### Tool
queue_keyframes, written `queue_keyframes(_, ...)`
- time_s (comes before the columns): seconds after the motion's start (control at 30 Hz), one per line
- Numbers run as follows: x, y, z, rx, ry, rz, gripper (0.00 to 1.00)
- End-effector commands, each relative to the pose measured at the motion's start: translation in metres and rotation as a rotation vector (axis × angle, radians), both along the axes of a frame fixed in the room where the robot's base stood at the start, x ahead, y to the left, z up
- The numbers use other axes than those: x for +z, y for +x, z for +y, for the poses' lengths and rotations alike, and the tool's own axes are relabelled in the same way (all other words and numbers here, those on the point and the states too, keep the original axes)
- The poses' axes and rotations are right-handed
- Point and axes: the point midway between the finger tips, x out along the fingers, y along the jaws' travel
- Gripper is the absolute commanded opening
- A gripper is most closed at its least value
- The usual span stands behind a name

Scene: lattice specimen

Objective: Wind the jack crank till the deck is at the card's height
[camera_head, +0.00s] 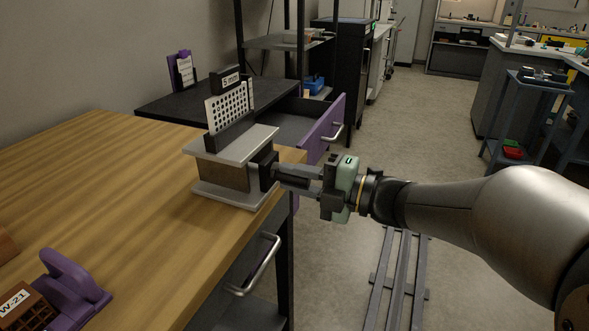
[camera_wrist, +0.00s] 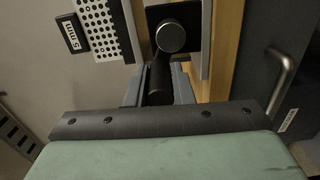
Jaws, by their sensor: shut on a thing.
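The jack (camera_head: 222,174) stands near the right edge of the wooden table, with a light grey deck (camera_head: 258,137) over a brown body and a grey base plate. A white perforated lattice panel (camera_head: 229,106) stands upright on the deck in a dark holder. A card reading "5 mm" (camera_head: 231,79) shows above it, and also in the wrist view (camera_wrist: 73,33). The black crank (camera_head: 267,170) is on the jack's right side. In the wrist view its round hub (camera_wrist: 171,37) shows above the dark handle (camera_wrist: 159,78). My gripper (camera_head: 279,172) is shut on the handle.
Behind the table are a black surface (camera_head: 190,98) and an open purple-fronted drawer (camera_head: 321,130). A metal handle (camera_head: 258,265) sticks out below the table edge.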

Motion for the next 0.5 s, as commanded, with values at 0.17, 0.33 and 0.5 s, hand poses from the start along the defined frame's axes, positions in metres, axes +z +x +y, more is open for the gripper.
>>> queue_keyframes(0.17, 0.01, 0.003, -0.002, -0.001, 0.07, 0.152, 0.0)
queue_keyframes(0.33, 0.014, 0.007, -0.003, -0.002, 0.137, 0.299, 0.0)
queue_keyframes(0.5, 0.018, 0.011, -0.005, -0.001, 0.204, 0.447, 0.0)
